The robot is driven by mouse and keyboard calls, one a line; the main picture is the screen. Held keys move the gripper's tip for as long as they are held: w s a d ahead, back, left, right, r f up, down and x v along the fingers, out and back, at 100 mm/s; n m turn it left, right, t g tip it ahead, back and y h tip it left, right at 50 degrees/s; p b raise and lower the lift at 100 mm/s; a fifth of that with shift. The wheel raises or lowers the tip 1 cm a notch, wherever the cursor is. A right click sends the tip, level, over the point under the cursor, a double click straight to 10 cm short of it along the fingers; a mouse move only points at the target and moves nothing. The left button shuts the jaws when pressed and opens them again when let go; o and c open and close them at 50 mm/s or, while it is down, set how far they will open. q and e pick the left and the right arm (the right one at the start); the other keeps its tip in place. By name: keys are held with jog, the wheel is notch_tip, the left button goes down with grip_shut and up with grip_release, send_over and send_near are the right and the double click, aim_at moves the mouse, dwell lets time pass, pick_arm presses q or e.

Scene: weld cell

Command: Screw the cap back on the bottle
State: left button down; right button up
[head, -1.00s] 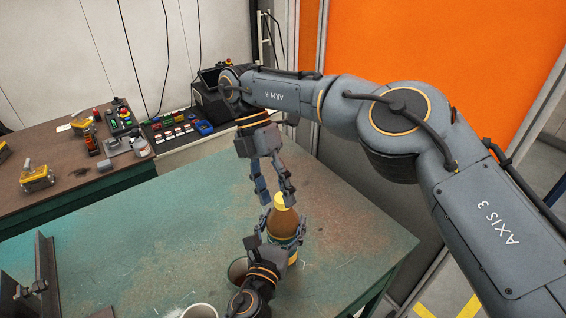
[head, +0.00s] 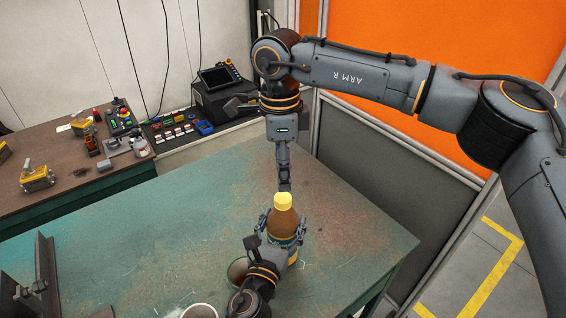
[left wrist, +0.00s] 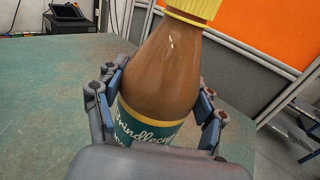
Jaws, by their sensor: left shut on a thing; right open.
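The brown bottle (head: 283,222) stands upright on the green table, with a dark green label and a yellow cap (head: 283,201) on its top. My left gripper (head: 281,230) is shut around the bottle's body; in the left wrist view its fingers grip both sides of the bottle (left wrist: 165,75), and the lower part of the cap (left wrist: 195,10) shows at the top edge. My right gripper (head: 284,187) is open, pointing down just above and behind the cap. The head view does not show clearly whether its fingertips touch the cap.
A white cup (head: 199,311) is at the bottom edge. A steel beam (head: 45,270) stands at the left. The table's middle (head: 150,230) is clear.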

aim_at(283, 198)
jog(key=shift+w+r+n, duration=0.1)
jog(key=shift+r+n, duration=0.35)
jog(key=shift+n, duration=0.55)
jog(key=shift+f, duration=0.1)
jog(key=shift+f, duration=3.95)
jog(key=shift+c, duration=0.2)
grip_shut()
jog(key=m, duration=0.4)
jog(key=shift+o, duration=1)
grip_release()
